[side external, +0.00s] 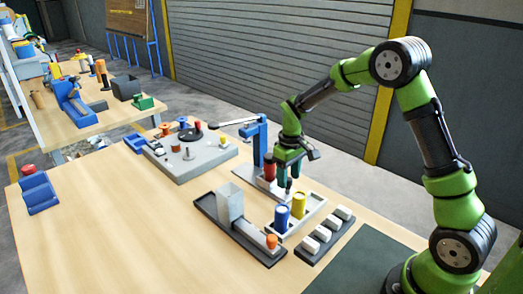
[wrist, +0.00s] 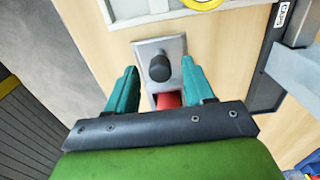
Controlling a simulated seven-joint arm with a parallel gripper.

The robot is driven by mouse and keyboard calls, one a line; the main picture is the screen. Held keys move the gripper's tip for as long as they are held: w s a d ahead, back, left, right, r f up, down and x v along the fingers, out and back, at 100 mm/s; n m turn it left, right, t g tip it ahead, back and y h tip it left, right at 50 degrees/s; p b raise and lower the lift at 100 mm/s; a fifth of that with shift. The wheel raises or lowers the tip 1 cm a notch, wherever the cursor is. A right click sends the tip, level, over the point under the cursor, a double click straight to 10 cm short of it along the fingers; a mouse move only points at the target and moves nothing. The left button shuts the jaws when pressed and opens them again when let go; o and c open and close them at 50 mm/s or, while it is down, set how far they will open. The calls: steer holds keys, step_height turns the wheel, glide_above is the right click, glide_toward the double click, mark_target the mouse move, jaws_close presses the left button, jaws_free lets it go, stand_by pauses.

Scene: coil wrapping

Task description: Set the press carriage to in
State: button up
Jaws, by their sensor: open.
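The press (side external: 262,147) has a blue upright with a lever arm on top and stands on a grey base in the side view. A red part (side external: 269,168) sits at its upright, and it also shows in the wrist view (wrist: 168,100). The carriage (wrist: 148,50) is a grey plate with a black knob (wrist: 160,68); the knob shows in the side view (side external: 289,184). My gripper (wrist: 159,66) is open and empty, pointing down, its teal fingers on either side of the knob in the wrist view. In the side view it is just above the knob; contact cannot be told.
A white tray (side external: 299,228) with a blue and a yellow cylinder stands close in front. A dark tray (side external: 317,246) of white blocks and a dark base with a grey chute (side external: 230,205) stand nearby. A grey board (side external: 190,165) with knobs is behind.

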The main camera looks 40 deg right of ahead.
steer(key=shift+f, duration=0.8)
steer(key=shift+c, duration=0.5)
jaws_close()
